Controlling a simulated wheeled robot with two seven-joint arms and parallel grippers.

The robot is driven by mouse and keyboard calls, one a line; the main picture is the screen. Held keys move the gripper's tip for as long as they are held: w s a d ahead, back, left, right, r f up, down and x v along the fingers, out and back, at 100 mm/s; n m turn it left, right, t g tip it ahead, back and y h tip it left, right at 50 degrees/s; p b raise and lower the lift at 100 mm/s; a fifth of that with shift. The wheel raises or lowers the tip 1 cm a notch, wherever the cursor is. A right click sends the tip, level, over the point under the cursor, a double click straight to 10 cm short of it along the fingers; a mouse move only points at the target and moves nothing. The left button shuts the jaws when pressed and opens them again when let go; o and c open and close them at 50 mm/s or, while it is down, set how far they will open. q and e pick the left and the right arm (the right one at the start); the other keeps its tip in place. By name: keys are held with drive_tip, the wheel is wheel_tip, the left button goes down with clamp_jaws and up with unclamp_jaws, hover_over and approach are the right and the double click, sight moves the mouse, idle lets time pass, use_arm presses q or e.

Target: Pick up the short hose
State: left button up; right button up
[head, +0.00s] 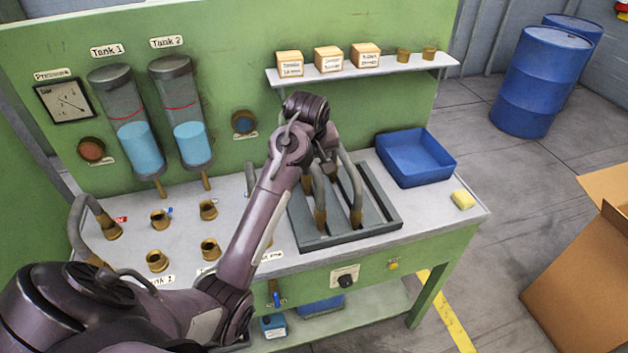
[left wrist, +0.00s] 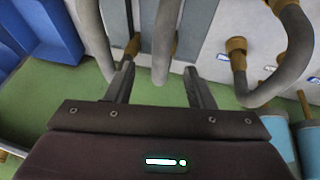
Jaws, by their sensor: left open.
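Grey hoses with brass ends stand on a dark slotted rack (head: 375,222) on the workbench. One hose (head: 319,195) is at the rack's left and another hose (head: 353,190) is to its right. I cannot tell for sure which is the short one. My left gripper (head: 328,166) is over the rack, partly hidden by its own wrist. In the left wrist view the left gripper (left wrist: 159,68) is open, with a grey hose (left wrist: 165,38) showing between its fingers; contact cannot be told. Another hose (left wrist: 94,35) passes just left of the fingers. My right gripper is not in view.
A curved hose (left wrist: 297,55) with brass ends stands at the right of the wrist view. A blue bin (head: 415,160) and yellow sponge (head: 462,199) are right of the rack. Brass ports (head: 157,260) are at left, and a shelf (head: 375,68) with boxes hangs behind.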

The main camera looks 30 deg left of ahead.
sight(314, 167)
use_arm(q)
drive_tip(key=shift+w+a+r, duration=0.2)
drive_tip(key=shift+w, duration=0.1)
drive_tip(key=shift+w+f+p, duration=0.1)
drive_tip(key=shift+f+p, duration=0.1)
drive_tip(key=shift+p, duration=0.1)
drive_tip(key=shift+p+x, duration=0.45)
drive_tip(key=shift+x, duration=0.35)
drive_tip(key=p+x, duration=0.1)
drive_tip(key=x, duration=0.1)
drive_tip(key=p+x, duration=0.1)
drive_tip(key=x, duration=0.1)
drive_tip(key=shift+a+f+p, duration=0.25)
drive_tip(key=shift+a+p, duration=0.05)
drive_tip(key=shift+p, duration=0.05)
drive_tip(key=shift+w+f, duration=0.1)
drive_tip(key=shift+f, duration=0.25)
drive_tip(key=shift+c, duration=0.4)
clamp_jaws()
